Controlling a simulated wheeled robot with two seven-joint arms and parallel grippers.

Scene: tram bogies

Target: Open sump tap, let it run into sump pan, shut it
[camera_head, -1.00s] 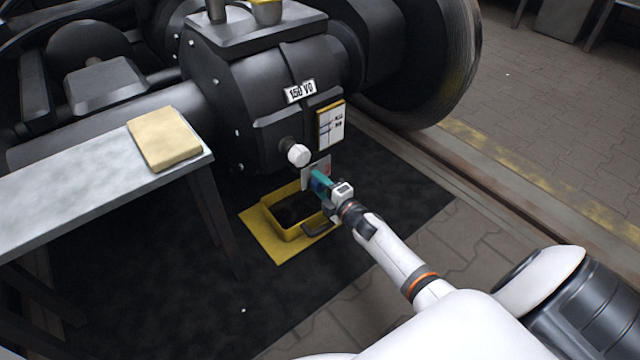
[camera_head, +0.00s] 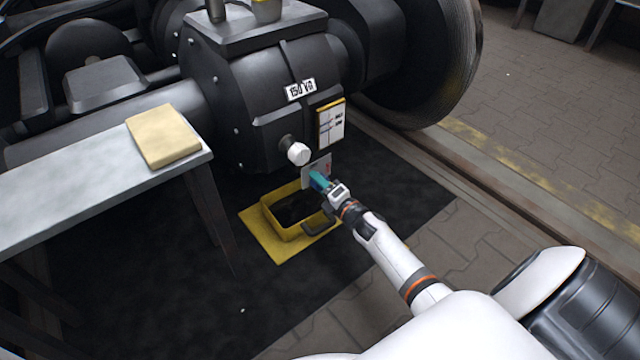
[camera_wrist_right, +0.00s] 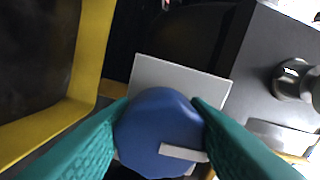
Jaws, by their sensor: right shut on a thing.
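The sump tap has a round blue knob (camera_wrist_right: 160,135) with a white bar mark on it. In the right wrist view, the teal fingers of my right gripper (camera_head: 319,181) are shut on the knob from both sides. A pale plate (camera_wrist_right: 180,78) is behind the knob; in the head view this plate (camera_head: 321,166) is below the black gear case. The yellow sump pan (camera_head: 274,222) sits on the floor just left of and below the gripper. Its inside is dark, and no running stream can be made out. Its yellow rim (camera_wrist_right: 92,50) fills the left of the wrist view. My left gripper is out of view.
The black gear case (camera_head: 262,95) bears a white round cap (camera_head: 298,153) and a label panel (camera_head: 331,124) just above the gripper. A grey bench (camera_head: 70,190) with a tan folded cloth (camera_head: 163,137) stands at left. A dark mat (camera_head: 150,300) covers the floor.

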